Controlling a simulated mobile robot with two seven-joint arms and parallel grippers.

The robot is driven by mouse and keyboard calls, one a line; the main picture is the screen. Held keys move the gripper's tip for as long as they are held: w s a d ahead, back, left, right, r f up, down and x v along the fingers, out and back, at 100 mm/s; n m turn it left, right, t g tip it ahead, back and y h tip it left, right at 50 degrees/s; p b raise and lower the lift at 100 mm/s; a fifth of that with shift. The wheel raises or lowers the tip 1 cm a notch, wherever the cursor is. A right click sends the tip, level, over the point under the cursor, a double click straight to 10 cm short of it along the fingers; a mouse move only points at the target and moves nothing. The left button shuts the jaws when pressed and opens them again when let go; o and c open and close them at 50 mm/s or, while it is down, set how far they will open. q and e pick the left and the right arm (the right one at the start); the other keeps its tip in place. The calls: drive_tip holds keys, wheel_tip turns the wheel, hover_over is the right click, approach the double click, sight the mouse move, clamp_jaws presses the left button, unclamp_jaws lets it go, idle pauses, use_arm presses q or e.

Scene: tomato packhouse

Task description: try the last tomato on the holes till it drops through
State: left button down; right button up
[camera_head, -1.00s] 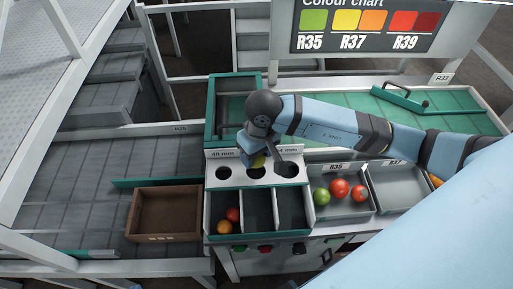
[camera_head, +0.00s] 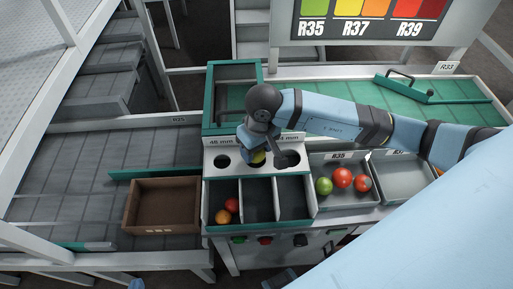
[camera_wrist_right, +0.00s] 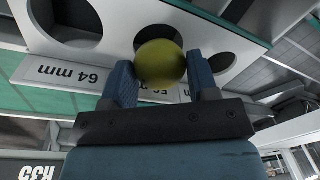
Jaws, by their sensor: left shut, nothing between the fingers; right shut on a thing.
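A yellow-green tomato (camera_wrist_right: 160,63) sits between the fingertips of my right gripper (camera_wrist_right: 163,80). In the head view the tomato (camera_head: 257,159) shows just below my right gripper (camera_head: 256,150), over the middle hole of the white sizing plate (camera_head: 213,144). The wrist view shows it in front of the middle hole; I cannot tell whether it touches the rim. The left hole (camera_head: 222,163) is clear, and my wrist partly covers the right hole. The right label reads 64 mm. Only a small blue tip of my left gripper (camera_head: 137,285) shows at the bottom edge, away from the plate.
Below the plate are three compartments; the left one holds a red tomato (camera_head: 232,205) and an orange tomato (camera_head: 223,217), the other two look empty. A grey tray (camera_head: 335,203) at right holds several tomatoes. A brown crate (camera_head: 166,183) stands empty at left.

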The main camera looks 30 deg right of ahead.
idle(0.4)
drive_tip(key=o, duration=0.8)
drive_tip(key=shift+r, duration=0.1)
idle(0.9)
drive_tip(key=shift+r, duration=1.25)
drive_tip(key=shift+r+p, duration=0.8)
drive_tip(key=shift+r, duration=1.35)
